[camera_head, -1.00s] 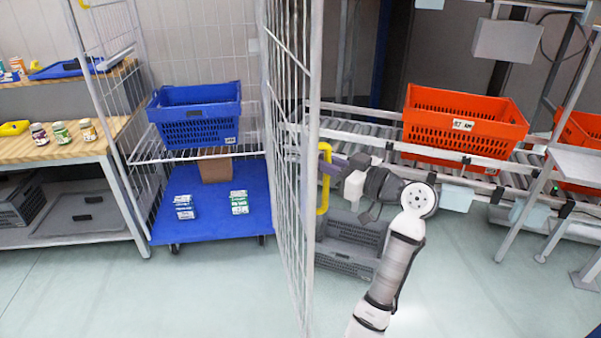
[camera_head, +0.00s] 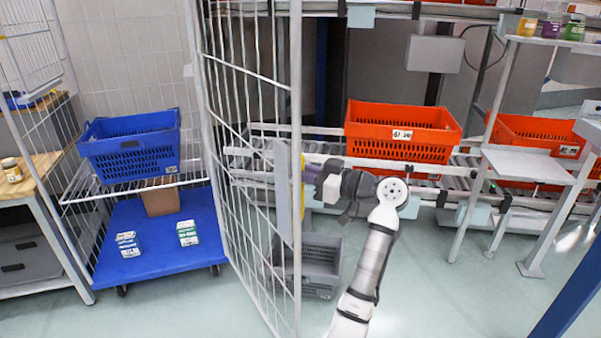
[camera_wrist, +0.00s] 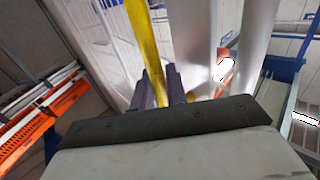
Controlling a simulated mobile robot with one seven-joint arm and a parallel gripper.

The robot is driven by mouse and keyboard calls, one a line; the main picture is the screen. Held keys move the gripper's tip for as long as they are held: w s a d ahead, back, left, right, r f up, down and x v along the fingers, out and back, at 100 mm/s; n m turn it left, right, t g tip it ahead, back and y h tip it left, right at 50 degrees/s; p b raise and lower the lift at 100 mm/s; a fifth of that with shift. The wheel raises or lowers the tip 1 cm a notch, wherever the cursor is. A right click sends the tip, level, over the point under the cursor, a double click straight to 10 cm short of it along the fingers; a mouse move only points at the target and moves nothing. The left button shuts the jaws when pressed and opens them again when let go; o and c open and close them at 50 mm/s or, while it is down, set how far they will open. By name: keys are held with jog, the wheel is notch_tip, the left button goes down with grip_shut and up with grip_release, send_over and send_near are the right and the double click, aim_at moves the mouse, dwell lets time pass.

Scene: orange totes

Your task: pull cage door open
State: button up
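The cage door (camera_head: 245,130) is a tall white wire-mesh panel, standing swung open to the right of the cage. Its yellow handle (camera_head: 307,192) sits by the door's free edge, mostly hidden in the head view by a grey plate and my gripper. In the wrist view the yellow handle (camera_wrist: 150,45) runs down between my two purple fingers. My gripper (camera_head: 308,172) is at the handle and appears shut on it; the fingertips are partly hidden. The cage holds a blue crate (camera_head: 130,150) on a wire shelf above a blue base (camera_head: 150,265).
Red crates (camera_head: 400,142) rest on a roller conveyor (camera_head: 335,160) behind my arm. A grey crate (camera_head: 318,262) sits on the floor behind the door. Wooden shelving (camera_head: 40,170) stands at the left. Floor in front of the cage is clear.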

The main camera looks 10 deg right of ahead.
jog(key=o, duration=0.3)
jog(key=shift+a, duration=0.1)
jog(key=b+v, duration=0.3)
jog(key=v, duration=1)
jog(key=shift+s+d, duration=0.15)
jog(key=shift+d, duration=0.25)
